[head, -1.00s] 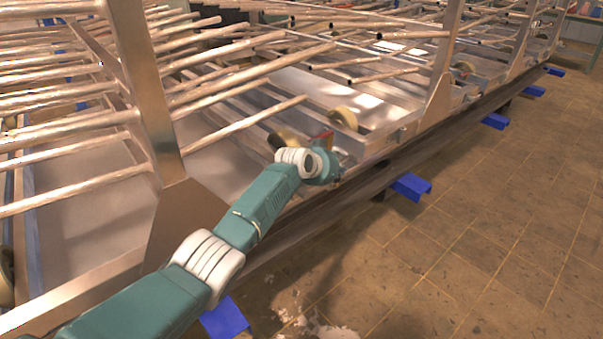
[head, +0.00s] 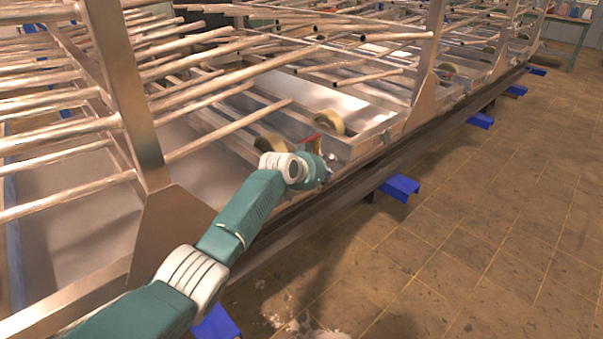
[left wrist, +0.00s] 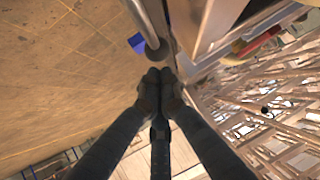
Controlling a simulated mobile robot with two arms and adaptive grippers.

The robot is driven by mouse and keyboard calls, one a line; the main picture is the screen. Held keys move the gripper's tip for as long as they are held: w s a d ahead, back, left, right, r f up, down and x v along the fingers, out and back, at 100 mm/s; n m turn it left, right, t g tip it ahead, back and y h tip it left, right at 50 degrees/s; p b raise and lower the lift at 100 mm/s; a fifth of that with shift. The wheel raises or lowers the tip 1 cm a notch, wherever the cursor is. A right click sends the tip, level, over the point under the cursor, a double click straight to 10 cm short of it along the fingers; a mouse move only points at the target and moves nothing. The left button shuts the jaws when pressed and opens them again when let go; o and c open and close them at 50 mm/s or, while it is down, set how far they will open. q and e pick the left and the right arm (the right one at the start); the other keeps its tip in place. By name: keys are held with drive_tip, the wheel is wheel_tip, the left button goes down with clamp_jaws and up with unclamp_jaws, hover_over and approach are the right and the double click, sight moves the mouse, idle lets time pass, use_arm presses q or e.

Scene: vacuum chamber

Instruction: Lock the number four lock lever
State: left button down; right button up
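A metal bar (left wrist: 145,22) with a rounded end runs down from the top in the left wrist view; it may be the lock lever, but no number is legible. My left gripper (left wrist: 159,74) has its dark fingertips together just below that rounded end, touching or very close to it. I see nothing clearly between the fingers. In the head view my left gripper (head: 328,172) is at the rack's front rail, mostly hidden by my wrist. A red handle (head: 312,138) shows just behind my wrist, and a red part (left wrist: 257,42) also shows in the wrist view. My right gripper is out of view.
The long metal rack (head: 165,215) has uprights and many rods jutting above my arm. Rollers (head: 330,122) sit inside its frame. Blue feet (head: 400,187) stick out along its lower edge. The tiled floor (head: 480,220) to the right is clear.

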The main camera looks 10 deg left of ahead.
use_arm(q)
drive_tip(key=v, duration=1.1)
